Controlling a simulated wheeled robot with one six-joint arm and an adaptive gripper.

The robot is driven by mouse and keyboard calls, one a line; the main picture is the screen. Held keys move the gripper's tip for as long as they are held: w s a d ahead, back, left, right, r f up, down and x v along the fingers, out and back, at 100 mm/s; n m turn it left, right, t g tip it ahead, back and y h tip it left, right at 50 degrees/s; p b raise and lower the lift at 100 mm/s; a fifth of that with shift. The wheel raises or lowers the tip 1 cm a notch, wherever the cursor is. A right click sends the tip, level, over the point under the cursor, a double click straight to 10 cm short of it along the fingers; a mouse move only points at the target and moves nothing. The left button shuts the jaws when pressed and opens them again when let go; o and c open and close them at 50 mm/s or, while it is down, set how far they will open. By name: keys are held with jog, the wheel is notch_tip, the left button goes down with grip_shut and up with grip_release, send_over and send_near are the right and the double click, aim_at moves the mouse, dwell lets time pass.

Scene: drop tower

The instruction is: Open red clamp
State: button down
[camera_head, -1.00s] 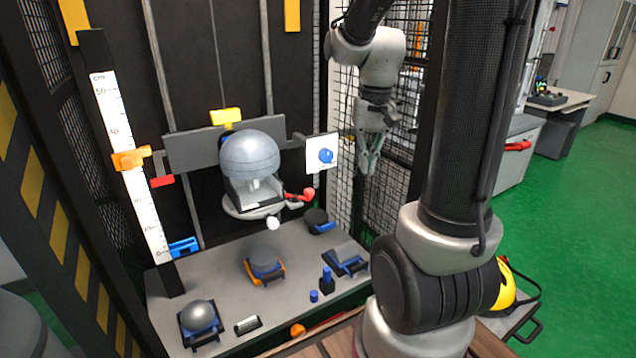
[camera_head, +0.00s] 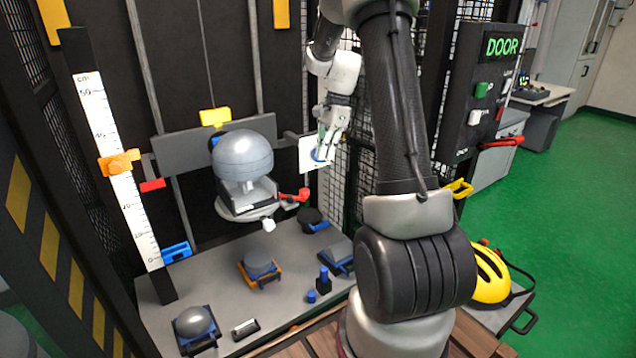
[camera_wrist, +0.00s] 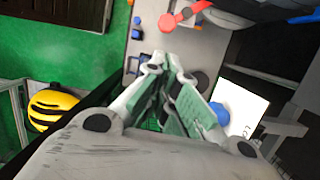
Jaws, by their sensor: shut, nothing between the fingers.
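The red clamp (camera_head: 295,195) is a red lever with a round knob on the right side of the carriage, below the grey helmet-like dome (camera_head: 243,155). It also shows in the wrist view (camera_wrist: 182,18) near the top, beyond my fingertips. My gripper (camera_head: 324,152) is shut and empty, above and to the right of the red clamp and apart from it. In the head view it overlaps the white plate (camera_head: 305,148) with a blue knob. In the wrist view my gripper (camera_wrist: 168,62) has its fingers together.
The grey base plate (camera_head: 220,285) carries several blue and orange fixtures. A scale (camera_head: 122,180) with an orange slider stands at the left. A mesh cage wall (camera_head: 350,190) is at the right, with a DOOR panel (camera_head: 490,90) and a yellow helmet (camera_head: 488,275) beyond.

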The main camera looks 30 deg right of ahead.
aim_at(301, 195)
jog(key=x, duration=1)
jog(key=shift+s+a+m+t, duration=0.2)
jog(key=shift+s+m, duration=0.2)
jog(key=shift+m, duration=0.2)
jog(key=shift+s+a+m+t, duration=0.1)
jog(key=shift+s+a+m, duration=0.15)
jog(key=shift+s+m, duration=0.25)
dwell(0.3)
jog(key=s+a+m+t+h, duration=0.1)
jog(key=s+a+m, duration=0.2)
jog(key=a+m, duration=0.3)
jog(key=m, duration=0.3)
jog(key=shift+s+a+m+t, duration=0.3)
jog(key=shift+a+t, duration=0.1)
dwell(0.7)
jog(key=shift+w, duration=0.15)
